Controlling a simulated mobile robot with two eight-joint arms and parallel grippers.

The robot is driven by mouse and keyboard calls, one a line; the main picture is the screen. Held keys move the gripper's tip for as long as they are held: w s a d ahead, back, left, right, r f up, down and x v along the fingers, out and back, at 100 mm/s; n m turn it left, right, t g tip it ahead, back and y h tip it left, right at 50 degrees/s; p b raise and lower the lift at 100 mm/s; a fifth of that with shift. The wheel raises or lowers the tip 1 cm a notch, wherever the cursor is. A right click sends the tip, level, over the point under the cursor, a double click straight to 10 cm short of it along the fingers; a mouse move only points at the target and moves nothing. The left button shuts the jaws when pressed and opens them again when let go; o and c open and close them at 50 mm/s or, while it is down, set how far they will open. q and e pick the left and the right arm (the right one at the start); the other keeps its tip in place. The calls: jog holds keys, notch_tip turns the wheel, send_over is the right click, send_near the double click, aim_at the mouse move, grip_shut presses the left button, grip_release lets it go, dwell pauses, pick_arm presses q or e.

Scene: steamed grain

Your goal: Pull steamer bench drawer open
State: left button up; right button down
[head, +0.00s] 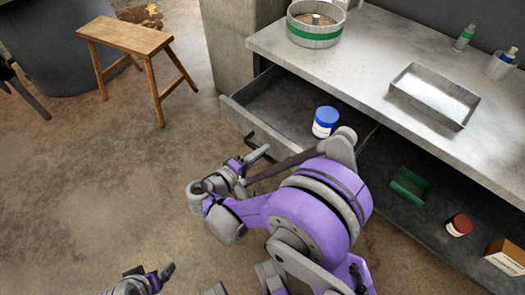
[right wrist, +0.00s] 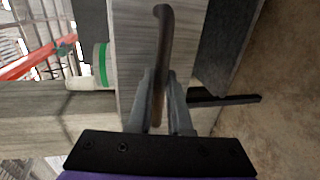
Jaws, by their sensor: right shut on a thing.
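The steamer bench drawer (head: 265,98) stands pulled out from under the bench's grey top in the head view. A white jar with a blue lid (head: 325,122) stands inside it. My right gripper (head: 258,160) is at the drawer's front. In the right wrist view its fingers (right wrist: 160,105) are shut on the dark curved drawer handle (right wrist: 163,45). My arm hides part of the drawer front and handle in the head view. My left gripper (head: 160,278) is low at the bottom edge, away from the drawer, and its opening is unclear.
On the bench top (head: 380,60) are a round green-banded sieve (head: 315,25), a metal tray (head: 435,95) and small bottles. A lower shelf holds a green box (head: 410,185), a red-lidded jar (head: 459,225) and a carton (head: 507,256). A wooden stool (head: 125,38) stands left; floor between is clear.

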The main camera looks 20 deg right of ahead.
jog(key=c, duration=0.8)
grip_release()
jog(key=shift+c, duration=0.2)
jog(key=p+v, duration=0.1)
jog(key=v, duration=1)
jog(key=shift+p, duration=0.3)
jog(key=shift+f, duration=0.1)
